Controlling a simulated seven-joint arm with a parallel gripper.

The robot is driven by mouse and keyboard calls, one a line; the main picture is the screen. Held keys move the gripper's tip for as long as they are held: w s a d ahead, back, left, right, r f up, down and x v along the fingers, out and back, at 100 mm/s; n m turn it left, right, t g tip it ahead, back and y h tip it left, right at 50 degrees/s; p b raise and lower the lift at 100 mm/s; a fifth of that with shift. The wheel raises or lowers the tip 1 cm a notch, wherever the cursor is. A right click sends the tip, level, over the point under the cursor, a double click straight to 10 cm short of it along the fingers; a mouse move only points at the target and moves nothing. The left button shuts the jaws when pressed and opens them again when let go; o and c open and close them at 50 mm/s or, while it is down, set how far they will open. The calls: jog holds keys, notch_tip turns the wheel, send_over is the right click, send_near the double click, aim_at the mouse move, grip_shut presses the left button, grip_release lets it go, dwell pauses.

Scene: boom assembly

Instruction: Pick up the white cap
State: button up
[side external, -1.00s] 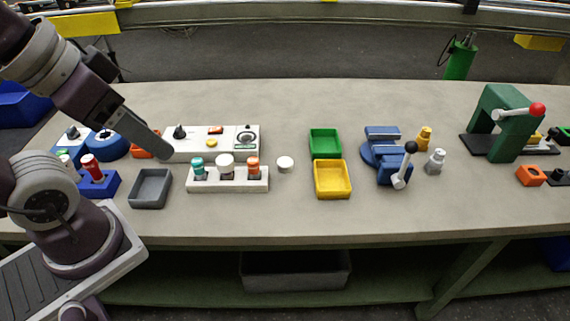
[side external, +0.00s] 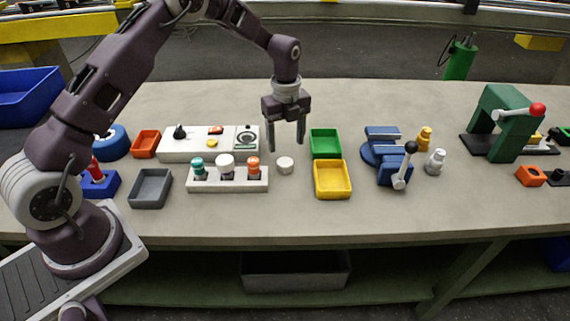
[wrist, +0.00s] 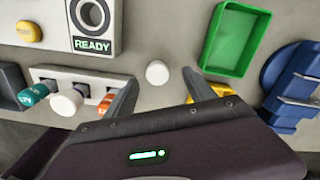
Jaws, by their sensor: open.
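A small round white cap (side external: 285,165) lies on the table between the white holder and the yellow tray. It also shows in the wrist view (wrist: 157,72), just beyond and between the fingertips. My gripper (side external: 286,146) is open and empty, pointing down above and slightly behind the cap, not touching it. A second white-topped part (side external: 225,161) stands in the holder (side external: 228,185), between a teal-topped part (side external: 198,167) and an orange-topped part (side external: 253,166).
A green tray (side external: 325,143) and a yellow tray (side external: 333,180) stand right of the cap. A white panel (side external: 190,147) lies behind the holder. A blue vise (side external: 385,160) stands further right. The table in front of the cap is clear.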

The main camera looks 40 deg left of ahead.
aim_at(285, 161)
jog(key=f, duration=0.4)
jog(key=s+f, duration=0.1)
jog(key=f, duration=0.1)
jog(key=shift+d, duration=0.35)
jog(key=c, duration=1.3)
